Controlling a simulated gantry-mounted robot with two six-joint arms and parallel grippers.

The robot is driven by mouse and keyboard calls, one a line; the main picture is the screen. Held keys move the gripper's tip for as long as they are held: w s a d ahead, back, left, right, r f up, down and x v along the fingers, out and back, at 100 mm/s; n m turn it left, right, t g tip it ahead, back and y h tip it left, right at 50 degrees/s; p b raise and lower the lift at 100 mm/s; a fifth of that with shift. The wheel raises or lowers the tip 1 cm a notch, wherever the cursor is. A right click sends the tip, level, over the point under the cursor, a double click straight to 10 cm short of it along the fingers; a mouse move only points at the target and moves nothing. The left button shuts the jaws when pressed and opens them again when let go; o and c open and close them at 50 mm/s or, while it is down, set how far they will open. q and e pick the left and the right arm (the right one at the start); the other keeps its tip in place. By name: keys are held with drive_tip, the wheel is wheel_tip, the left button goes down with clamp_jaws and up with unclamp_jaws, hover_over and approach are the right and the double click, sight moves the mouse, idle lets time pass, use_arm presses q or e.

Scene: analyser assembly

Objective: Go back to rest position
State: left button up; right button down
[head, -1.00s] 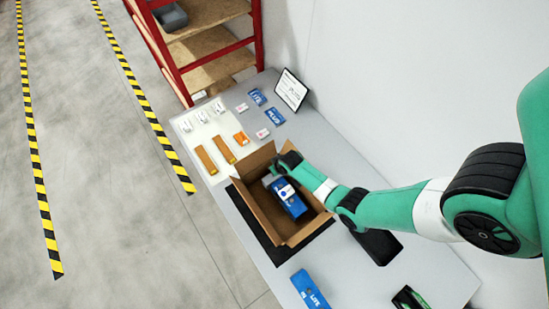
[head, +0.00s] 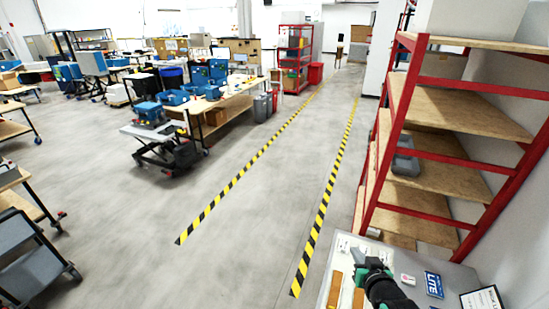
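My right gripper (head: 366,266) shows at the bottom right of the head view, green and black, above the far end of the pale work table (head: 454,270). It is small and seen from behind, and I cannot tell whether its fingers are open or shut. My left gripper is out of view. Two orange-brown parts (head: 335,289) lie on the table beside the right gripper. A blue LITE card (head: 433,284) and a small white piece (head: 408,279) lie to its right. The cardboard box is outside this view.
A red shelf rack with wooden shelves (head: 448,105) stands just behind the table. A framed sign (head: 482,299) is at the table's right. Open grey floor (head: 220,165) with yellow-black stripes (head: 325,205) lies to the left. A wheeled cart (head: 168,146) and workbenches stand farther off.

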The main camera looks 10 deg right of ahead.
drive_tip(key=a+r+n+t+y, duration=0.1)
drive_tip(key=a+r+t, duration=0.35)
drive_tip(key=r, duration=1.05)
drive_tip(key=a+r+n+t+y, duration=0.1)
drive_tip(key=a+r+t, duration=0.3)
drive_tip(key=r, duration=1.1)
drive_tip(key=s+a+r+n+t+y, duration=0.1)
drive_tip(key=s+a+r+t, duration=0.1)
drive_tip(key=s+r, duration=0.7)
drive_tip(key=s+a+r+n+t+y, duration=0.1)
drive_tip(key=s+a+r+t, duration=0.2)
drive_tip(key=s+r, duration=0.6)
wheel_tip(320, 180, up, 3)
drive_tip(key=shift+s+f+t+y, duration=0.1)
drive_tip(key=shift+s+t+y, duration=0.25)
drive_tip(key=shift+t, duration=0.5)
